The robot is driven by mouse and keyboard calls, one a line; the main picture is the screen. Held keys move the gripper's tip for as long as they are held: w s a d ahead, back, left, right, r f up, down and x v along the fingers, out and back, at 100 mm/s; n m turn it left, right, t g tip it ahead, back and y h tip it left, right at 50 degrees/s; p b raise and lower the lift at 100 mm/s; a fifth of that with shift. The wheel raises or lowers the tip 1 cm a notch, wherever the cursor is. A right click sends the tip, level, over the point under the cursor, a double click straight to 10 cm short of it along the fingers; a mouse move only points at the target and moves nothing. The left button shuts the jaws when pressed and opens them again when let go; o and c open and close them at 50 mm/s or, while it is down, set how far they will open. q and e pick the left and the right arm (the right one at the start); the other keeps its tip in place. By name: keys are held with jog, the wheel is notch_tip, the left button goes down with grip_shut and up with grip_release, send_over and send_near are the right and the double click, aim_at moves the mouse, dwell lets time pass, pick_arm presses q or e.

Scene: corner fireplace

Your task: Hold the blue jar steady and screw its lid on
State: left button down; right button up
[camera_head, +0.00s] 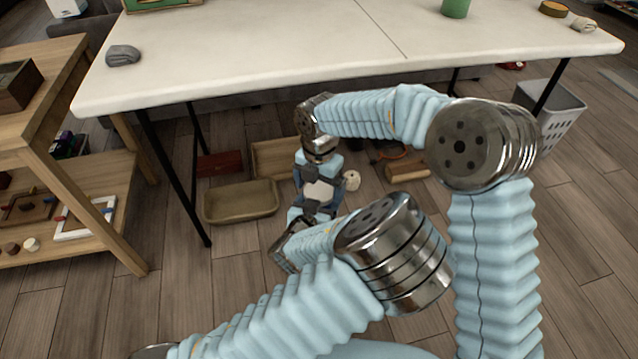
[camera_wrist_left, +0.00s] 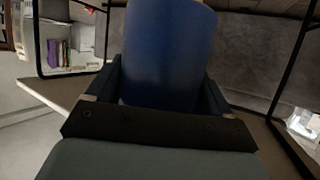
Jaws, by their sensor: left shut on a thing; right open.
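The blue jar (camera_wrist_left: 168,55) fills the middle of the left wrist view, between the two dark fingers of my left gripper (camera_wrist_left: 160,95), which is shut on it. A sliver of tan shows at the jar's top edge; I cannot tell whether it is the lid. In the head view my left gripper (camera_head: 318,207) is small and partly covered by my own arm. My right gripper (camera_head: 319,182) hangs just above it, pointing down and open. The two overlap there, and I cannot make out the jar between them. A small round cream thing (camera_head: 352,180) shows just right of them.
A long white table (camera_head: 250,60) stands ahead, with a grey cloth (camera_head: 123,55) and a green cup (camera_head: 455,8) on it. A wooden shelf (camera_head: 75,170) is at left. Trays (camera_head: 240,203) and a grey basket (camera_head: 560,110) sit on the floor.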

jog(key=c, duration=0.9)
jog(key=o, duration=0.9)
jog(key=shift+r, duration=2.25)
jog(key=shift+r, duration=0.1)
notch_tip(320, 180, up, 12)
